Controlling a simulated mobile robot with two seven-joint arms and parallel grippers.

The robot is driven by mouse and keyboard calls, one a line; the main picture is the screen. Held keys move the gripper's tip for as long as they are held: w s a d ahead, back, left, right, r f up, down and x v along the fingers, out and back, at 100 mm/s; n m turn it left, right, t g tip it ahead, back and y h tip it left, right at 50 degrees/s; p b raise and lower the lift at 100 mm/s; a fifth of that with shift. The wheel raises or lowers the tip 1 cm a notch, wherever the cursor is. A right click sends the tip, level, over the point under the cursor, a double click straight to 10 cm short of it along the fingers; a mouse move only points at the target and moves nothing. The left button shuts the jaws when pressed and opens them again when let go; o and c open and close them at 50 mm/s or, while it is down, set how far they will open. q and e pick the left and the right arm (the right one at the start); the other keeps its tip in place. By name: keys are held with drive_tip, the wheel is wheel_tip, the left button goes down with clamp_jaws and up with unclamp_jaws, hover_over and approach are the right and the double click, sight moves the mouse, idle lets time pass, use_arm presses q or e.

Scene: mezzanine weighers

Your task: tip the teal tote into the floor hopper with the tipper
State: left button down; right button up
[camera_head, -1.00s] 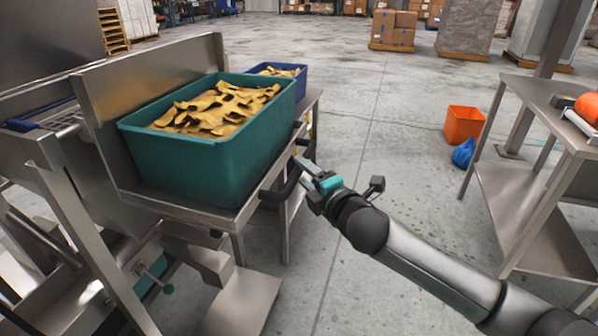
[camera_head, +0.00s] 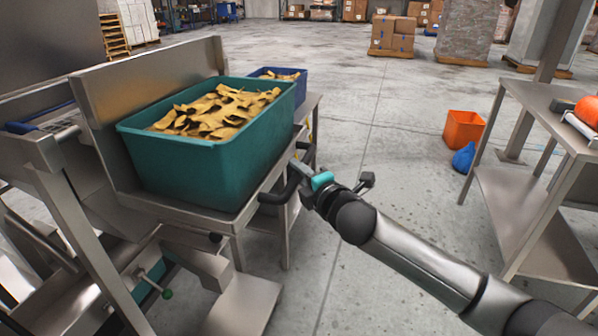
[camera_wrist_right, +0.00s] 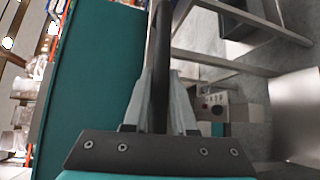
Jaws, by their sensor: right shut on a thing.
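The teal tote (camera_head: 195,165), filled with tan, irregular flat pieces (camera_head: 222,108), stands upright on the steel tray of the tipper (camera_head: 190,208), against its back plate (camera_head: 150,82). A black handle (camera_head: 272,196) sticks out from the tray's front edge. My right gripper (camera_head: 303,176) is shut on this handle. In the right wrist view, the black bar (camera_wrist_right: 161,55) runs between my two fingers (camera_wrist_right: 160,105), beside the tote's teal wall (camera_wrist_right: 90,80). I cannot clearly make out the floor hopper. My left gripper is out of view.
A blue tote (camera_head: 281,75) with similar pieces stands behind the teal one. A steel table (camera_head: 545,105) is at right, with an orange bin (camera_head: 463,129) and a blue bag (camera_head: 464,157) on the floor beside it. The floor between is clear.

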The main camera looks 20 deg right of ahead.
clamp_jaws()
idle(0.9)
